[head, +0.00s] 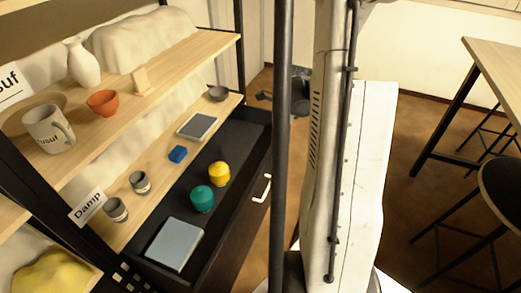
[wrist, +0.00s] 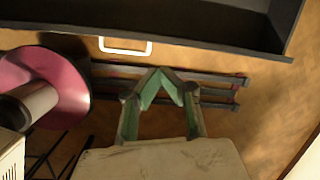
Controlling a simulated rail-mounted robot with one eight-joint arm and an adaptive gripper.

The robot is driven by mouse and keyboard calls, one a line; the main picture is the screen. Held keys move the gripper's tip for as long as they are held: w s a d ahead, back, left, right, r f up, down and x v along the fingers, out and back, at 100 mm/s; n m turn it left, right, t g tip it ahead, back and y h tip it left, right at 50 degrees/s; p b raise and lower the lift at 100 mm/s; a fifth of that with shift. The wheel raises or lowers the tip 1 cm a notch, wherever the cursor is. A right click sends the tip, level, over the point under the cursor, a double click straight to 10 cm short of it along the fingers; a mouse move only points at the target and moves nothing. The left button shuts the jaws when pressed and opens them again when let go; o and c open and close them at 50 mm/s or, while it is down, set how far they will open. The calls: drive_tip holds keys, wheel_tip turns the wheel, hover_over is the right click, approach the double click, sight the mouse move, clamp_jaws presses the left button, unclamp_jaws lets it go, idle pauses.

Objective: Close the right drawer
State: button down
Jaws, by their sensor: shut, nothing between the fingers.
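A dark drawer (head: 243,140) stands pulled out from the shelf unit in the head view. My gripper does not show in the head view.
A teal jar (head: 202,199), a yellow jar (head: 219,174) and a grey slab (head: 175,244) are in the dark drawer area. Cups stand on the shelves above. A pink round object (wrist: 45,85) lies left of my gripper. A table (head: 500,60) and stools are at right.

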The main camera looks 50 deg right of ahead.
drive_tip(key=s+d+f+m, duration=0.3)
drive_tip(key=d+f, duration=0.1)
drive_tip(key=f, duration=0.2)
drive_tip(key=b, duration=0.5)
hover_over(273, 156)
drive_tip(key=s+a, duration=0.4)
wheel_tip(273, 156, down, 10)
drive_tip(key=shift+w+y, duration=0.25)
drive_tip(key=shift+y, duration=0.05)
